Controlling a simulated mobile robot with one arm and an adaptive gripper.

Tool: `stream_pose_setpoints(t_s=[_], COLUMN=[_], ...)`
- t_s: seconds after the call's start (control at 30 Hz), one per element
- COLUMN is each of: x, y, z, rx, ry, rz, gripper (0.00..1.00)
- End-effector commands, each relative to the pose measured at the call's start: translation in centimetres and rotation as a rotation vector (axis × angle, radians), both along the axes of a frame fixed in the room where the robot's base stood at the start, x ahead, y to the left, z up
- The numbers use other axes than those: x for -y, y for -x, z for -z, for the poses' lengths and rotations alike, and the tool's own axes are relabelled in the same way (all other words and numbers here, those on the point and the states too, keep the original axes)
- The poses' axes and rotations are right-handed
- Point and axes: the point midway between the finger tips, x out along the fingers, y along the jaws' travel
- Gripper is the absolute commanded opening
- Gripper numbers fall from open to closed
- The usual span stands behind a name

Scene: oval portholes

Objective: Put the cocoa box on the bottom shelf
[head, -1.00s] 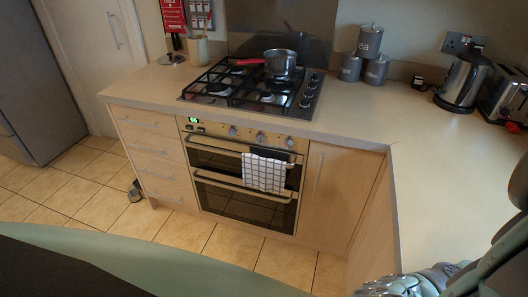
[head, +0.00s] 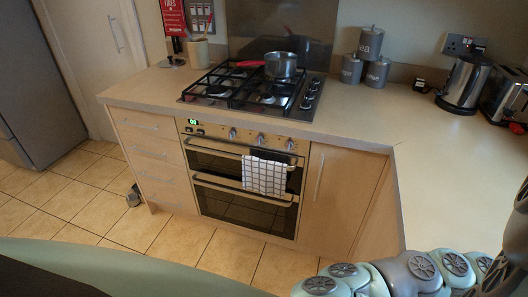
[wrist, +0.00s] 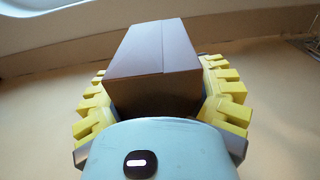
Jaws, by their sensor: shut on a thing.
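In the wrist view a plain brown box (wrist: 155,52), likely the cocoa box though no label shows, sits between the yellow-padded fingers of my gripper (wrist: 163,95). The gripper is shut on it, one finger on each side. The lower part of the box is in shadow and partly hidden behind my gripper's pale body. In the head view my arm shows at the bottom right, but the gripper and the box are out of sight. No shelf shows in either view.
In the head view a counter (head: 360,122) holds a hob with a saucepan (head: 281,65), grey canisters (head: 377,72), a kettle (head: 463,84) and a toaster (head: 505,96). An oven (head: 240,185) with a checked towel (head: 264,175) is below. Tiled floor (head: 85,195) is open at left.

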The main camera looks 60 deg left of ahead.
Motion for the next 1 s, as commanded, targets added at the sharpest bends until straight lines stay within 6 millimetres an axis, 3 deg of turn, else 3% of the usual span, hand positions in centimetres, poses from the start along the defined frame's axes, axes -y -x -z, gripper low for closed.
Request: stream_pose_setpoints(t_s=[0.03,0.53,1.0], x=[-0.9,-4.1,-4.7], y=[0.4,4.9,5.8], z=[-0.1,-0.7,-0.8], rx=[-0.001,0.001,0.002], ry=[-0.001,-0.001,0.002], rz=[-0.017,-0.011,-0.011], gripper=[0.17,0.17,0.17])
